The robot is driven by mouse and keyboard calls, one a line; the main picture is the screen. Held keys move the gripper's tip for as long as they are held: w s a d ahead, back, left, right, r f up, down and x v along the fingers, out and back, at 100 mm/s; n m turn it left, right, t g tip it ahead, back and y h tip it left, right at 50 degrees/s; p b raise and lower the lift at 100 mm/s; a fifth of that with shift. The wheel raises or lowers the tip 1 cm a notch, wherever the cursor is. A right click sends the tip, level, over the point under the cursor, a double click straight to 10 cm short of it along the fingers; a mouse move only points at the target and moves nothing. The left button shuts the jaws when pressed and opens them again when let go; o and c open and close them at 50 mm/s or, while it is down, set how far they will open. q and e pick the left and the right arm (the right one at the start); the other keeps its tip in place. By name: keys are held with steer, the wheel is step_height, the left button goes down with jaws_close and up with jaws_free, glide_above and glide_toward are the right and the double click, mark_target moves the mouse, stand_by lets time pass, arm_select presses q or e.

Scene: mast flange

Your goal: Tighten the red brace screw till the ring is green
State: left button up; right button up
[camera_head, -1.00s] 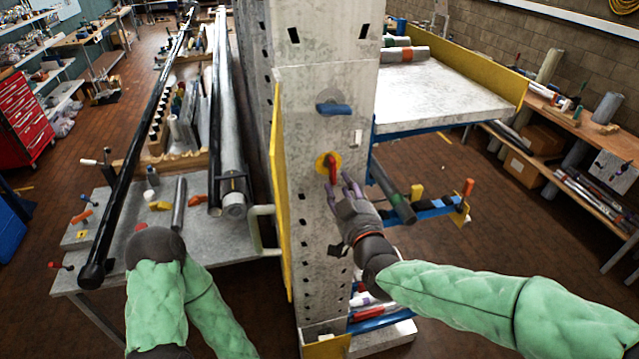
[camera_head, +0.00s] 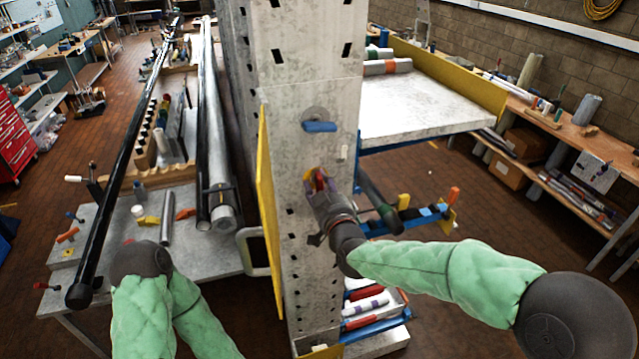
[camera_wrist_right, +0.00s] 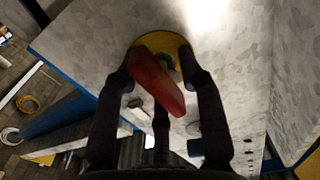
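The red brace screw (camera_wrist_right: 158,78) has a long red handle and sits on the face of the pale mast (camera_head: 300,90). The ring (camera_wrist_right: 178,45) behind it looks yellow. In the head view my right gripper (camera_head: 319,181) is at the screw and covers most of it. In the wrist view its dark fingers stand on both sides of the red handle, spread apart, with the handle between them. I cannot tell whether a finger touches the handle. My left arm (camera_head: 142,300) shows at the lower left; its gripper is not visible.
A blue-handled fitting (camera_head: 320,127) is on the mast above the screw. A yellow plate (camera_head: 268,205) runs along the mast's left edge. A pale shelf (camera_head: 430,105) juts out at right. A bench (camera_head: 215,262) with long tubes stands at left.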

steer(key=shift+s+d+m, duration=0.1)
steer(key=shift+s+m, duration=0.15)
steer(key=shift+m, duration=0.95)
steer(key=shift+f+m+b, duration=0.15)
steer(key=shift+m+b, duration=0.45)
steer(key=shift+b, duration=0.25)
steer(key=shift+m+b, duration=0.7)
steer(key=shift+b, duration=0.05)
